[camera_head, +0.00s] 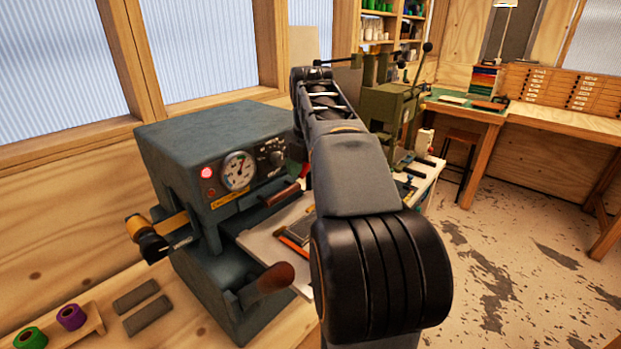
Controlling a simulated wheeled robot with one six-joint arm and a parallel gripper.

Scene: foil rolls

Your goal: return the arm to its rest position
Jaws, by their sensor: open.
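My arm rises from the bottom middle and reaches away over the right side of a grey-blue press machine (215,140). Its far end bends down around the middle top. My gripper is not visible; the arm's own links hide that area. The machine has a round gauge, a lit red lamp and a wooden-handled lever (270,280). A gold foil roll (172,221) sits on its left side beside a black knob. A green roll (29,338) and a purple roll (71,317) stand on a wooden rack (92,325) at the lower left.
A green press (395,105) with ball-ended levers stands behind my arm. Two grey bars (140,305) lie beside the rack. A pale board (262,243) juts from the machine. A desk (540,115) with drawers and a stool (462,140) stand back right. The floor at right is clear.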

